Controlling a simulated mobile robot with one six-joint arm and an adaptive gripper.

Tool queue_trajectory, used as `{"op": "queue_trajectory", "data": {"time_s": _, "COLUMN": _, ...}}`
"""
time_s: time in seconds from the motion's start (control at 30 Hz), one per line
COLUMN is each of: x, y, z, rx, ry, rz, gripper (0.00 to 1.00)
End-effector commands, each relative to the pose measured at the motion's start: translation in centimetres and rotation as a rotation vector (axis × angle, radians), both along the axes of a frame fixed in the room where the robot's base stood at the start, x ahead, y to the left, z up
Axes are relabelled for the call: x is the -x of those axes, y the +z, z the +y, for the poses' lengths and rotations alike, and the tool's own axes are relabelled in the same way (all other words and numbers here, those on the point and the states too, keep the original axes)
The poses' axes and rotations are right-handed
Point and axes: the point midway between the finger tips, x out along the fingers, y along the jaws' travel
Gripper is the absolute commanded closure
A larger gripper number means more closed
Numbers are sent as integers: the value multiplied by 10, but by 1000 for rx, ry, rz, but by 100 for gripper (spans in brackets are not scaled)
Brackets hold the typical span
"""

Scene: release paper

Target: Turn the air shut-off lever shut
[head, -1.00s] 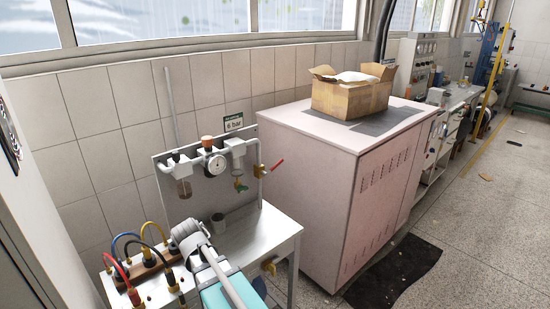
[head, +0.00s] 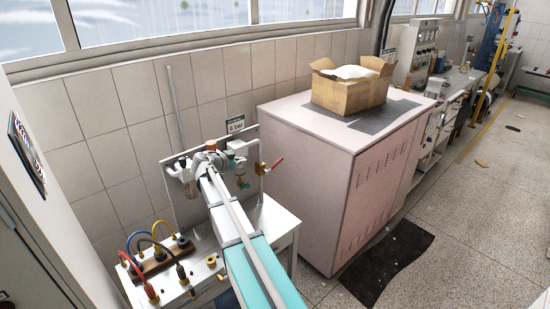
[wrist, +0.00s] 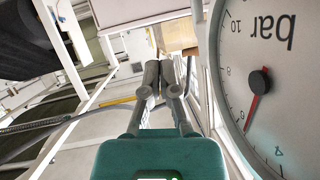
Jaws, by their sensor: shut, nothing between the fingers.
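The air shut-off lever (head: 277,163) is a red handle on a brass valve at the right end of the air unit on the wall panel, in the head view. It slants up and to the right. My gripper (wrist: 160,85) is shut and empty in the wrist view, fingers together. The pressure gauge (wrist: 262,85) looms large and close to the right of the fingers there, its face upside down. In the head view my arm covers part of the air unit and my fingertips are hard to make out. I cannot pick out the lever in the wrist view.
A pink cabinet (head: 325,185) with a cardboard box (head: 348,92) on top stands right of the metal bench (head: 277,225). A dark mat (head: 388,265) lies on the floor.

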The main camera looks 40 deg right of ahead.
Motion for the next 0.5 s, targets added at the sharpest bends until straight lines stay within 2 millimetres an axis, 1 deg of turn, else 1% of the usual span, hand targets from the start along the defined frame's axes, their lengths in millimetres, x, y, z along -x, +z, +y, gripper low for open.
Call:
{"op": "queue_trajectory", "data": {"time_s": 0.07, "x": -1, "y": 2, "z": -2, "rx": 5, "ry": -4, "rz": -10, "gripper": 100}}
{"op": "queue_trajectory", "data": {"time_s": 0.5, "x": -1, "y": 0, "z": -4, "rx": 4, "ry": -4, "rz": -9, "gripper": 100}}
